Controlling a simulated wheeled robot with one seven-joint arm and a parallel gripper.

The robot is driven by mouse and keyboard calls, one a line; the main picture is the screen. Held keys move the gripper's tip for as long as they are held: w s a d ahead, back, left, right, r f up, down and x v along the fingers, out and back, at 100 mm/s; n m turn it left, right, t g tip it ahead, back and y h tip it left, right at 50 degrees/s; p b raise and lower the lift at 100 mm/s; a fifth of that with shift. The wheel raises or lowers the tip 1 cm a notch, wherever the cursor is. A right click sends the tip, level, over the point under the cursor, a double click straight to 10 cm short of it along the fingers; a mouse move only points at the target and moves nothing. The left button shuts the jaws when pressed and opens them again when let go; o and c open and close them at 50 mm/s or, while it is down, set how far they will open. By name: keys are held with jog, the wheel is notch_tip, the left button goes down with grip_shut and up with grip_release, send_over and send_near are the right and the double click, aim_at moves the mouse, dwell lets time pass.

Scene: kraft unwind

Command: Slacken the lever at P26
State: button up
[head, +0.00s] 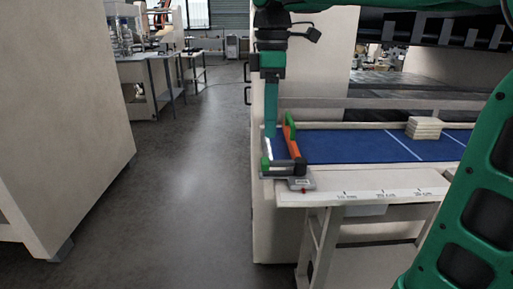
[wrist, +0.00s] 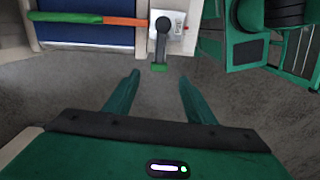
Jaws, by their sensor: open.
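The lever (wrist: 163,42) is a dark arm with a green tip, on a pale grey labelled base (wrist: 178,24). In the head view the green tip (head: 265,164) and the base (head: 301,184) show at the table's near left corner. The label is too small to read. My gripper (wrist: 160,75) is open and empty, with the lever's green tip in line between its fingertips in the wrist view. In the head view my gripper (head: 270,134) hangs pointing down above the lever. I cannot tell how far apart they are in depth.
An orange and green bar (head: 291,137) lies beside the lever, along the end of the blue surface (head: 350,146). A pale stack (head: 424,128) sits farther right. A marked pale edge (head: 366,193) runs along the front. The floor (head: 185,205) to the left is clear.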

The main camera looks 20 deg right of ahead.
aim_at(264, 160)
jog(key=shift+n, duration=0.3)
jog(key=f, duration=1)
jog(key=shift+w+a, duration=0.2)
jog(key=shift+a, duration=0.15)
grip_shut()
jog(key=shift+a, duration=0.15)
